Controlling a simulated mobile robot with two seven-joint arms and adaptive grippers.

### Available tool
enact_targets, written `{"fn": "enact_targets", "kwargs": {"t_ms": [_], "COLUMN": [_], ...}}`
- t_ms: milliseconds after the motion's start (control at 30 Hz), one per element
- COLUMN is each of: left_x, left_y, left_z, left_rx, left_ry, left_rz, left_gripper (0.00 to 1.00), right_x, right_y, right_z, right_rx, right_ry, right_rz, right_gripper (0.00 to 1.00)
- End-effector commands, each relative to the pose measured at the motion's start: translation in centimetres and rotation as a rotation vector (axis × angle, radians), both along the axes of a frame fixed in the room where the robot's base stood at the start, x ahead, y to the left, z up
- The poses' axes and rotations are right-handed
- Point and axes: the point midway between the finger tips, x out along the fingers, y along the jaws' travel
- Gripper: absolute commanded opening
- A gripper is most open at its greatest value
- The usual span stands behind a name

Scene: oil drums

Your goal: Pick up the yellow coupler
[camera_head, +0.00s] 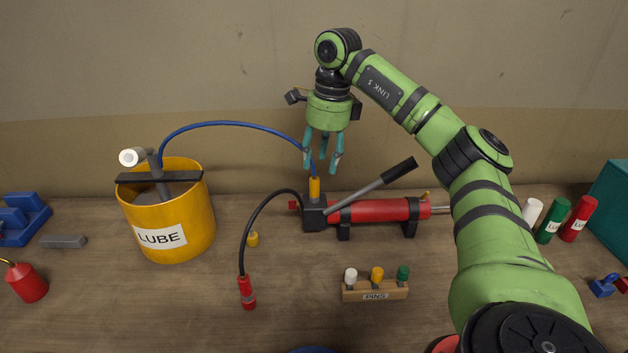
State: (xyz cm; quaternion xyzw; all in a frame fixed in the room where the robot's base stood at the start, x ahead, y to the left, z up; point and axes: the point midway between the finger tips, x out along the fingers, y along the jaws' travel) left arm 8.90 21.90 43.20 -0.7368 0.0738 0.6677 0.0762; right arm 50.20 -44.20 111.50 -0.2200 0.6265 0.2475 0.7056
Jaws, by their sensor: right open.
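The yellow coupler (315,188) stands upright at the end of a blue hose (237,123). It sits on top of the black block (316,214) at the left end of a red hand pump (378,210). My right gripper (321,166) is open and empty, pointing down, with its teal fingertips just above the coupler in the picture. The hose end passes between or behind the fingers; I cannot tell which. I cannot tell the exact depth gap to the coupler. My left gripper is not in view.
A yellow LUBE drum (185,215) stands at left, joined to the blue hose. The pump's handle (372,188) slants up right. A PINS rack (376,291) and a small yellow cap (253,239) lie nearer.

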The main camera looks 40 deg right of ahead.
Motion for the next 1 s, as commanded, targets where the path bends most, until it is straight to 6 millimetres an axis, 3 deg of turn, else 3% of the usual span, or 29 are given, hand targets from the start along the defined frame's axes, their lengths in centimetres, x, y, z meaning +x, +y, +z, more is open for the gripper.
{"fn": "enact_targets", "kwargs": {"t_ms": [400,700,733,833,1000], "left_x": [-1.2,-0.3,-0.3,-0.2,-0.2], "left_y": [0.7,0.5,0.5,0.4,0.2], "left_z": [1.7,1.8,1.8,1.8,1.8], "left_rx": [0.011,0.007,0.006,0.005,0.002], "left_ry": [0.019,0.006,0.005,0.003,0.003], "left_rz": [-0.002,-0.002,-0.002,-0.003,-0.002], "left_gripper": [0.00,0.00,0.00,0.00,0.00], "right_x": [1.0,1.1,1.1,1.1,1.1], "right_y": [0.9,0.9,0.9,0.9,1.0], "right_z": [-5.2,-5.9,-5.9,-5.9,-5.8], "right_rx": [0.002,0.002,0.002,0.002,0.003], "right_ry": [0.003,-0.001,-0.001,-0.001,-0.002], "right_rz": [-0.002,-0.001,-0.001,-0.001,-0.001], "right_gripper": [0.47,0.47,0.39,0.00,0.00]}}
